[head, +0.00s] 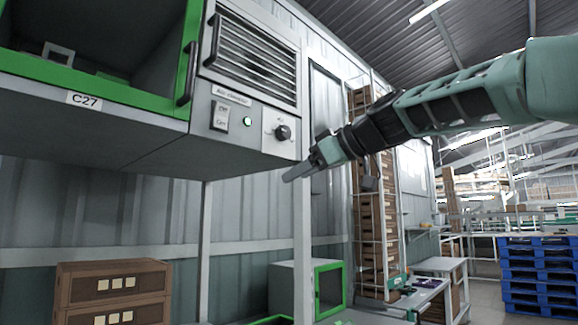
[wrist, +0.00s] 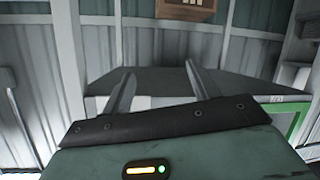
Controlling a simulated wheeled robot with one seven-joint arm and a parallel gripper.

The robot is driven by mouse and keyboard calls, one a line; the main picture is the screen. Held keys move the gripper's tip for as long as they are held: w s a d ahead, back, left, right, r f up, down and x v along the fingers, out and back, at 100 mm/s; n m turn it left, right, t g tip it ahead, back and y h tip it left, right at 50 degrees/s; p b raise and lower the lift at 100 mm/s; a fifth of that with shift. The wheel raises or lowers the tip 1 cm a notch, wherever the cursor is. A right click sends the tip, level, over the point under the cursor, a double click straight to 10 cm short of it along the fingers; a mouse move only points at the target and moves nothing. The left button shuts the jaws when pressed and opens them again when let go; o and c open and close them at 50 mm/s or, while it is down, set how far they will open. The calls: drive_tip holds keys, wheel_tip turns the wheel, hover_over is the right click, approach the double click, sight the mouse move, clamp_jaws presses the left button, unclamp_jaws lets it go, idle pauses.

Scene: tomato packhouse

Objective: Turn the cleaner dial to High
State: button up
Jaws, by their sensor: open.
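The air cleaner (head: 255,65) is a grey unit with a louvred grille, mounted high on the left in the head view. The dial's setting is too small to read. My gripper (head: 300,172) is below and a little right of the dial, apart from it. In the wrist view its two fingers (wrist: 158,90) stand apart with nothing between them. The dial is not in the wrist view.
A green-framed cabinet (head: 95,97) labelled C27 adjoins the cleaner on the left. A metal post (head: 302,215) stands below the panel. Brown crates (head: 112,290) are at lower left, stacked crates (head: 372,230) behind my arm, and blue pallets (head: 538,275) at right.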

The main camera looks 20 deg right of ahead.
drive_tip(key=s+d+r+n+t+b, duration=0.35)
drive_tip(key=d+r, duration=0.55)
drive_tip(key=r, duration=0.3)
drive_tip(key=t+p, duration=0.1)
drive_tip(key=p, duration=1)
approach(287, 133)
drive_tip(key=shift+y, duration=0.3)
drive_tip(key=x, duration=0.7)
drive_tip(key=shift+w+r, duration=0.15)
drive_tip(key=shift+w, duration=0.2)
drive_tip(key=shift+p+x, duration=0.45)
drive_tip(key=shift+x, duration=0.4)
drive_tip(key=shift+f, duration=0.25)
drive_tip(key=c, duration=1)
